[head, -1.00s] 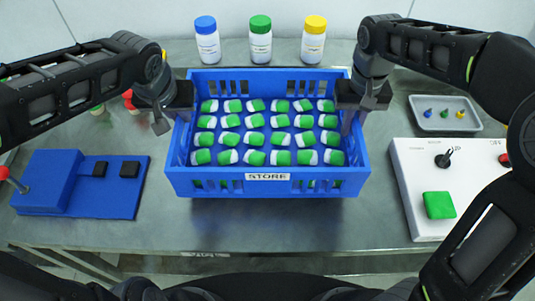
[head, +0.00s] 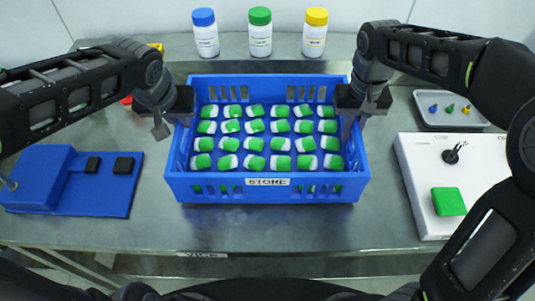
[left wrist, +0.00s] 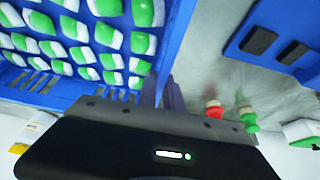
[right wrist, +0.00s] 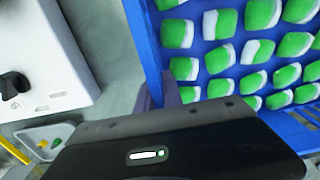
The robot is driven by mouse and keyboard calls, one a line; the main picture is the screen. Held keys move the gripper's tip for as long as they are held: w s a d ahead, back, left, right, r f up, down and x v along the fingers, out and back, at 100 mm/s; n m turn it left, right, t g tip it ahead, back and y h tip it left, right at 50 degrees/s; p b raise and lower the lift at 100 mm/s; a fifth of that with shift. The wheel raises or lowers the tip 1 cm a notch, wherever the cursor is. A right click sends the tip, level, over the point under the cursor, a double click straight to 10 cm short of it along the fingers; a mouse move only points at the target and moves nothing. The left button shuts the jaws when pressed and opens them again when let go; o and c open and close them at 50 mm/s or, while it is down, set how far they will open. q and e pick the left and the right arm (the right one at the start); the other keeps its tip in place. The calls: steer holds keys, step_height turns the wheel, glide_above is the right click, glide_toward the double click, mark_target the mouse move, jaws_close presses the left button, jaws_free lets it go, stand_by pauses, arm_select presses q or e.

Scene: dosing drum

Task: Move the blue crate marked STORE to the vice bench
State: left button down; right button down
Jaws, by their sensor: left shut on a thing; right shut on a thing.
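The blue crate (head: 330,187) marked STORE is upright over the metal bench (head: 290,228), filled with rows of green-and-white pieces. A label (head: 203,254) on the bench's front edge appears to read VICE. My left gripper (head: 178,117) is shut on the crate's left wall; its fingers also show in the left wrist view (left wrist: 165,97). My right gripper (head: 350,122) is shut on the right wall, also seen in the right wrist view (right wrist: 157,98). Whether the crate's underside touches the bench is hidden.
Blue-, green- and yellow-capped bottles (head: 260,33) stand behind the crate. A blue fixture (head: 70,185) with black pads is at left, a white control box (head: 448,175) with a green button at right, a grey tray (head: 450,110) behind it. Red and green knobbed items (left wrist: 230,115) stand left of the crate.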

arm_select(q)
steer(key=shift+f, duration=0.35)
arm_select(e)
steer(key=shift+f, duration=0.4)
arm_select(q)
steer(key=c, duration=1.5)
jaws_free()
arm_select(e)
steer(key=c, duration=1.5)
jaws_free()
steer(key=shift+r, duration=0.1)
arm_select(q)
steer(key=shift+s+r, duration=0.1)
steer(key=v, duration=1.2)
arm_select(e)
steer(key=shift+r, duration=0.1)
step_height(320, 180, up, 7)
steer(key=shift+r, duration=0.15)
